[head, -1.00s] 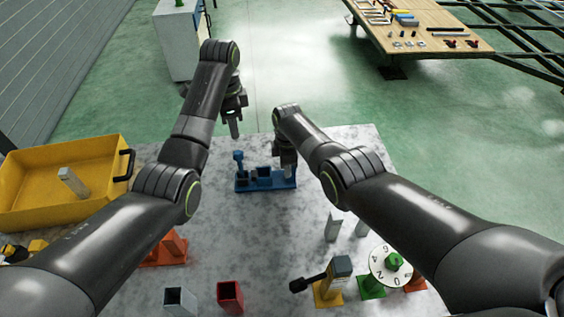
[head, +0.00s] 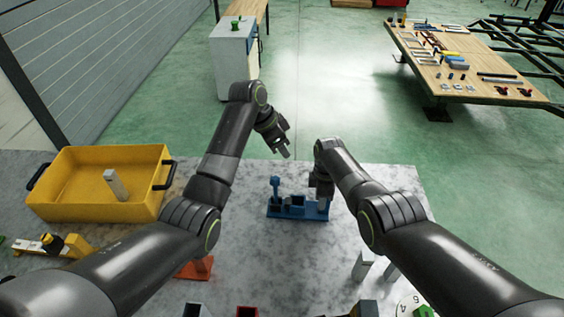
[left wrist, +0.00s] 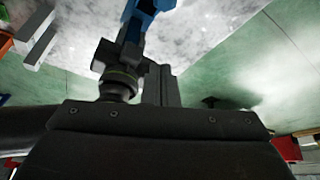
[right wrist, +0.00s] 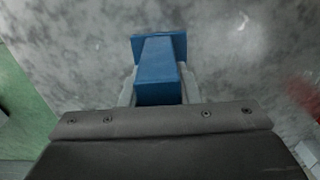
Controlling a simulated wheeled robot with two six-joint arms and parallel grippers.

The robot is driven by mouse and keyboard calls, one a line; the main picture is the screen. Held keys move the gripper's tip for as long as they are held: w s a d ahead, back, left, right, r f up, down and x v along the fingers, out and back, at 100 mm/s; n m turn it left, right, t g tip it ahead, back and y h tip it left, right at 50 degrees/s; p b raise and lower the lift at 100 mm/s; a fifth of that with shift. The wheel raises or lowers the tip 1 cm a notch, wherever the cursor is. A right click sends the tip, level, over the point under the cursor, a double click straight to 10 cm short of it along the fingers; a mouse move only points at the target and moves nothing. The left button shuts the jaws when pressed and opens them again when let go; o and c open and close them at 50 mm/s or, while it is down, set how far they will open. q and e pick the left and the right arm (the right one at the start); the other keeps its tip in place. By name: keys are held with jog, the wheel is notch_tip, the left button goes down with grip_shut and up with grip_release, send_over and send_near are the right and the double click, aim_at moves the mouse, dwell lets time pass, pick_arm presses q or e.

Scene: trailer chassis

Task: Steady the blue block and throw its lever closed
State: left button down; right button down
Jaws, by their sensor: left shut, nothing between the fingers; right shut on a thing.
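The blue block (head: 297,213) lies on the far part of the grey table, a long base with raised box-like parts. Its lever (head: 275,188) stands upright at the left end. My right gripper (head: 320,190) is shut on the block's right end; the right wrist view shows a blue upright part (right wrist: 158,75) between its fingers. My left gripper (head: 284,150) is shut and empty, above and behind the block, apart from the lever, its fingers tilted down to the right. In the left wrist view, part of the blue block (left wrist: 133,28) shows at the top, partly hidden.
A yellow bin (head: 90,200) with a grey piece (head: 116,185) stands on the left. An orange piece (head: 197,268) and grey posts (head: 363,265) stand nearer. A numbered dial (head: 410,306) is at the lower right. The table (head: 250,265) is clear just before the block.

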aim_at(275, 191)
pick_arm(q)
jog(key=x, duration=1)
jog(key=shift+s+a+r, duration=0.1)
jog(key=shift+s+a, duration=0.25)
jog(key=shift+a, duration=0.3)
jog(key=shift+s+a, duration=0.35)
jog(key=shift+a, duration=0.3)
jog(key=shift+s+a+r, duration=0.1)
jog(key=shift+s+a, duration=0.2)
jog(key=shift+a, duration=0.3)
jog(key=shift+a, duration=0.1)
